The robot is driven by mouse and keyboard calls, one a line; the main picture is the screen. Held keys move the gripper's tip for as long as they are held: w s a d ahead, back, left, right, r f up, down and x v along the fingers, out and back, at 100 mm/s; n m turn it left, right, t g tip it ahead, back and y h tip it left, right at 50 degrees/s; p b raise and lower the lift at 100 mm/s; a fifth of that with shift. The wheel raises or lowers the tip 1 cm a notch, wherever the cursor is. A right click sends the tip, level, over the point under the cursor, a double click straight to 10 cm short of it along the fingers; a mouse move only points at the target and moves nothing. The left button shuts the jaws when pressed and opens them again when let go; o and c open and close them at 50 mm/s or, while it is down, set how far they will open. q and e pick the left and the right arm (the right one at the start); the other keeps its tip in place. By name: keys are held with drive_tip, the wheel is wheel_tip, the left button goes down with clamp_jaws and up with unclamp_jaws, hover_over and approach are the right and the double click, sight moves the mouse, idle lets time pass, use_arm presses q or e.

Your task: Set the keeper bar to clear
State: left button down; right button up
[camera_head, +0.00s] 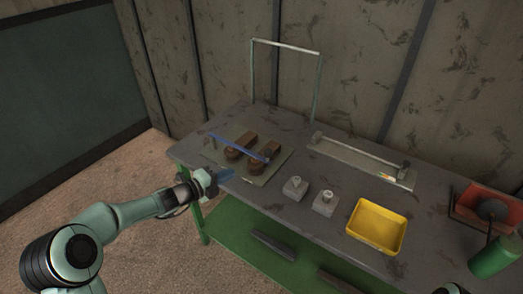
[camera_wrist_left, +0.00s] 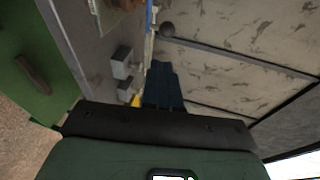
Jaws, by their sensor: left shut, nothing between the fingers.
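My left gripper (camera_head: 228,174) is shut and empty, just in front of the plate at the table's front left, apart from the bar. Its blue fingers (camera_wrist_left: 164,84) are together in the wrist view.
Two grey blocks with knobs (camera_head: 295,188) (camera_head: 325,203) stand right of the plate. A yellow tray (camera_head: 376,228), a long rail fixture (camera_head: 355,161), a red bin (camera_head: 487,207) and a green cylinder (camera_head: 492,259) are farther right. A tall green frame (camera_head: 318,90) rises behind the plate.

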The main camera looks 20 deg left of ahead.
use_arm(q)
drive_tip(key=shift+w+a+r, duration=0.1)
drive_tip(key=shift+r, duration=0.45)
drive_tip(key=p+x, duration=0.2)
drive_tip(key=x, duration=1.2)
use_arm(e)
drive_tip(key=w+r, duration=0.2)
drive_tip(key=r, duration=0.1)
drive_tip(key=shift+w, duration=0.15)
use_arm(q)
drive_tip(key=shift+r, duration=0.1)
